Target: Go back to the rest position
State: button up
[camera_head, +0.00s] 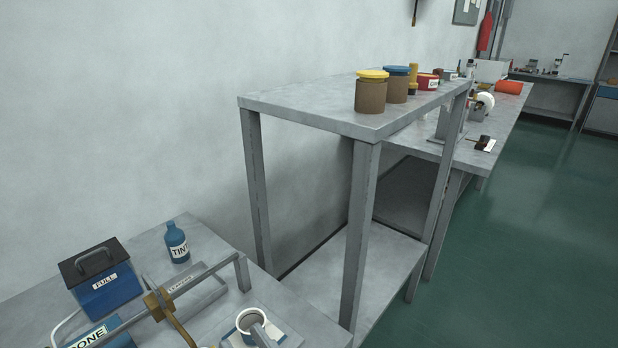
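My gripper is not in view in the head camera picture, and no part of my arm can be made out with certainty. A white-rimmed cup (244,319) stands on a pale plate (291,338) at the bottom edge of the near bench (207,239). A short grey piece (265,337) crosses the cup's front; I cannot tell what it belongs to. A grey bar with a brass-coloured block (158,304) runs across the bench to the left of the cup.
A blue box marked FULL (105,285), a blue TINT bottle (176,243) and a grey tray (190,292) stand on the near bench. A tall metal table (310,108) beside it carries lidded jars (371,95). Green floor (510,240) is clear at right.

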jog(key=s+d+f+m+h, duration=0.2)
jog(key=s+d+f+h, duration=0.1)
jog(key=s+d, duration=0.5)
jog(key=s+d+f+m+h, duration=0.2)
jog(key=s+d+f+h, duration=0.2)
jog(key=s+d, duration=0.4)
jog(key=s+d+f+m+h, duration=0.1)
jog(key=s+d+f+h, duration=0.2)
jog(key=s+d, duration=0.6)
jog(key=d+h, duration=0.2)
jog(key=d, duration=0.1)
jog(key=shift+f+m+h, duration=0.3)
jog(key=shift+f+m, duration=0.1)
jog(key=shift+s+a, duration=0.1)
jog(key=shift+a, duration=0.05)
